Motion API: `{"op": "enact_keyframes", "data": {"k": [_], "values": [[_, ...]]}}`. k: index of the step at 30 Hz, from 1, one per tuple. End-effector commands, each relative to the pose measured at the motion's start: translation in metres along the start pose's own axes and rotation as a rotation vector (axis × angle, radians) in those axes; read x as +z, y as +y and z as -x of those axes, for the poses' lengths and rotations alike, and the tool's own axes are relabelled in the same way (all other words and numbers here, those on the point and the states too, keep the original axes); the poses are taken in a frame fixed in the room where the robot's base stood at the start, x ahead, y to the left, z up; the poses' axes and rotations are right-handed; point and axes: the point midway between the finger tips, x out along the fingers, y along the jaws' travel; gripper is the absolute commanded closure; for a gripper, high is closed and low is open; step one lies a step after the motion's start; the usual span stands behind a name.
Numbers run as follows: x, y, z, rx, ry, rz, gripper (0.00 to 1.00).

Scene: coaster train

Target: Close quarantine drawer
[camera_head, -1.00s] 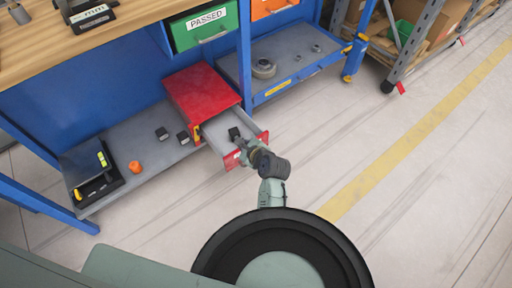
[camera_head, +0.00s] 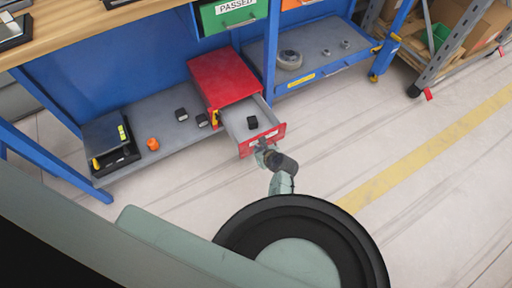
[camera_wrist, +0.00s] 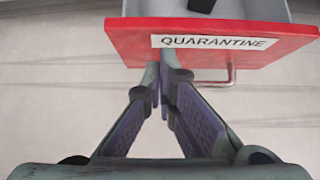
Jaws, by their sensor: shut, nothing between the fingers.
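The red quarantine drawer unit (camera_head: 224,77) stands on the grey lower shelf of the blue bench. Its drawer (camera_head: 262,141) is pulled out toward me, with a black block (camera_head: 252,123) lying inside. In the wrist view the red drawer front (camera_wrist: 130,40) bears a QUARANTINE label and a metal handle (camera_wrist: 231,74) at its right. My gripper (camera_wrist: 163,75) is shut and empty, its fingertips at the lower edge of the drawer front, left of the handle. I cannot tell whether they touch it. In the head view my gripper (camera_head: 262,155) is just in front of the drawer.
Two dark blocks (camera_head: 181,114), an orange piece (camera_head: 153,144) and a black tray (camera_head: 118,160) lie on the shelf left of the drawer unit. A green PASSED drawer (camera_head: 228,14) hangs above. Open concrete floor (camera_head: 350,160) lies to the right.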

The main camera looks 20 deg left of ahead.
Motion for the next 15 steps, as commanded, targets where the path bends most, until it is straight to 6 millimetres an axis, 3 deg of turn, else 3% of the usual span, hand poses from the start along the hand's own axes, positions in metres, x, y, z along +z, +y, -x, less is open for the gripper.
{"op": "enact_keyframes", "data": {"k": [6,15], "values": [[0.0109,0.0003,-0.0115,0.001,0.002,0.000,1.00],[0.0114,0.0002,-0.0123,0.000,0.002,-0.001,1.00]]}}
